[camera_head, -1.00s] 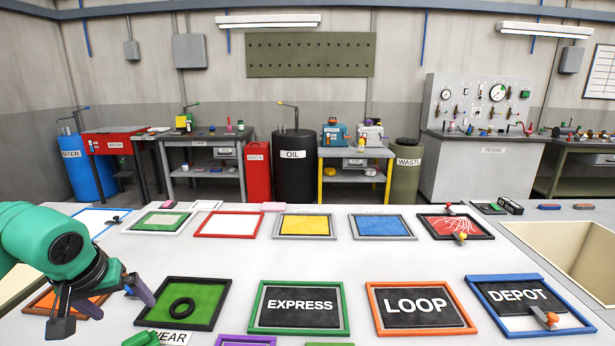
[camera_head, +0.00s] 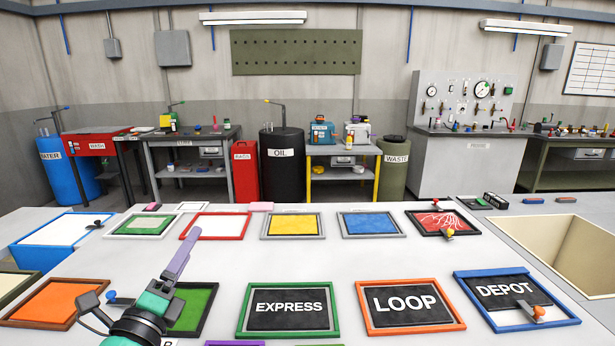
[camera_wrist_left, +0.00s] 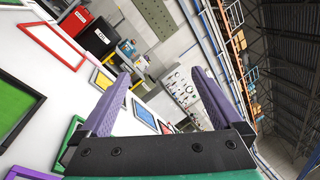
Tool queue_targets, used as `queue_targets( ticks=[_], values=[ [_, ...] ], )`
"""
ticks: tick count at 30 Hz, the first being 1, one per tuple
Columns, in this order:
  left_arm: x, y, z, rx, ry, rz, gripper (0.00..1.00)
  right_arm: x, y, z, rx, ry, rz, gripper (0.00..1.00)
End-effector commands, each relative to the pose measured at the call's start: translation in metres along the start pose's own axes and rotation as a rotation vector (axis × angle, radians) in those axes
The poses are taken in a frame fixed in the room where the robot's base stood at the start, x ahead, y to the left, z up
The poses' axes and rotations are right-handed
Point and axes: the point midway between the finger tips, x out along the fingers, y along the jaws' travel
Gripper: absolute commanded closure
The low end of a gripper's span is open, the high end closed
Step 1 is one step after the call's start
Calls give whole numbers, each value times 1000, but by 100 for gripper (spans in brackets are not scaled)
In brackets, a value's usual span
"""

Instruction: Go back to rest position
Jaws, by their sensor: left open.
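My left gripper (camera_head: 190,240) rises from the lower left of the head view, seen nearly edge-on. Its purple fingers point up and away over the white table (camera_head: 245,258). In the left wrist view the two fingers of the gripper (camera_wrist_left: 162,77) stand wide apart with nothing between them. My right gripper is in neither view.
Framed panels reading EXPRESS (camera_head: 289,333), LOOP (camera_head: 408,328) and DEPOT (camera_head: 480,309) lie right of my arm. A green panel (camera_head: 200,300) is partly hidden behind it. A beige open bin (camera_head: 555,246) is at the right. The table's middle is clear.

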Motion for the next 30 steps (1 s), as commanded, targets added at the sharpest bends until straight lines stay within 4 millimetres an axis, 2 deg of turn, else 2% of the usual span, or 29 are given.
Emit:
queue_targets(
  ticks=[1, 3, 6, 7, 9, 13, 17, 20, 21, 26, 30],
  values=[
    [-14, 43, 1, -261, -65, 168, 0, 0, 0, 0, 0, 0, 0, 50],
    [-43, 101, -7, -597, -170, 405, 0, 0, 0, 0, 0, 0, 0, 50],
    [-91, 160, -34, -948, -310, 689, 0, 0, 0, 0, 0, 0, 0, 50],
    [-105, 172, -43, -1028, -349, 762, 0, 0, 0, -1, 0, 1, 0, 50],
    [-138, 193, -64, -1184, -435, 916, 0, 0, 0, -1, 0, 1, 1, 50],
    [-192, 214, -100, -1391, -580, 1163, 0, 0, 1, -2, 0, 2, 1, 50],
    [-242, 219, -133, -1533, -719, 1383, 0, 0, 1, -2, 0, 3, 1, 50],
    [-278, 215, -155, -1612, -826, 1548, 0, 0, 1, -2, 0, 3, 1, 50],
    [-277, 234, -165, -1599, -827, 1549, 0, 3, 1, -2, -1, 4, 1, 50],
    [-285, 292, -201, -1575, -833, 1574, 0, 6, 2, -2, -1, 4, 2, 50],
    [-307, 348, -236, -1554, -840, 1603, 0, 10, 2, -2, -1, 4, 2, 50]
  ],
)
